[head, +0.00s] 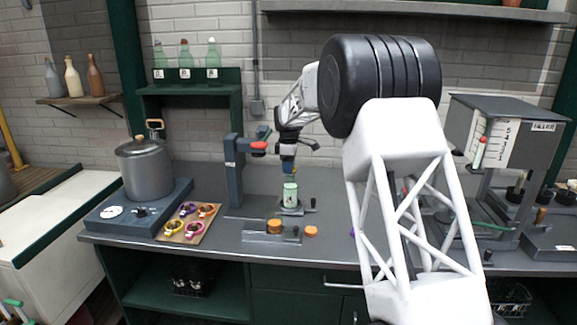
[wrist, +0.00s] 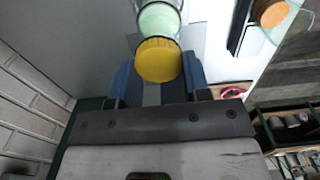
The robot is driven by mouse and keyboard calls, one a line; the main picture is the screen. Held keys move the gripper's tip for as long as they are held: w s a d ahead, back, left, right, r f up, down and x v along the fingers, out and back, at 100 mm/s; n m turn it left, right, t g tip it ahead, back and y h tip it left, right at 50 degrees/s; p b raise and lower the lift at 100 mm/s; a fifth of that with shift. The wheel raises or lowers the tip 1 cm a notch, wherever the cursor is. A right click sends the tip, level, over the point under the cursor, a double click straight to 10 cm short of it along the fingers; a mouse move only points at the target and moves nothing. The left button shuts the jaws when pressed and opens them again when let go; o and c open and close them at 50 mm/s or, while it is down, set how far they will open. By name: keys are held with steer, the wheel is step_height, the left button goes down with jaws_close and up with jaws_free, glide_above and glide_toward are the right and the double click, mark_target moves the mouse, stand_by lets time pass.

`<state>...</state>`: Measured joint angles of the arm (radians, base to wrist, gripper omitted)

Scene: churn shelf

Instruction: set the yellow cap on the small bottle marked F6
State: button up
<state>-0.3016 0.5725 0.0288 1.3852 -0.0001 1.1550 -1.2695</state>
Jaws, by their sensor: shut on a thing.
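The yellow cap (wrist: 158,60) is between the two blue fingers of my gripper (wrist: 157,82) in the wrist view, and they are shut on it. A small clear bottle with pale green contents (wrist: 158,18) is right beyond the cap. In the head view my gripper (head: 289,170) is directly above this bottle (head: 290,194), which stands upright in a small grey holder (head: 292,209). A dark mark shows on the bottle, too small to read. The cap is mostly hidden in the head view. I cannot tell whether it touches the bottle's rim.
A grey-blue stand with a red part (head: 258,147) rises just left of my gripper. A grey fixture (head: 256,238) and an orange disc (head: 311,231) are in front. A board of coloured rings (head: 172,236) and a pot (head: 146,172) are left. Capped bottles (head: 185,59) stand on a shelf behind.

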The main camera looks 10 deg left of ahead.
steer(key=shift+f, duration=0.65)
stand_by(1.2)
steer(key=o, duration=1)
steer(key=shift+c, duration=0.2)
steer(key=shift+c, duration=0.7)
steer(key=shift+r, duration=0.2)
steer(key=shift+r, duration=3.3)
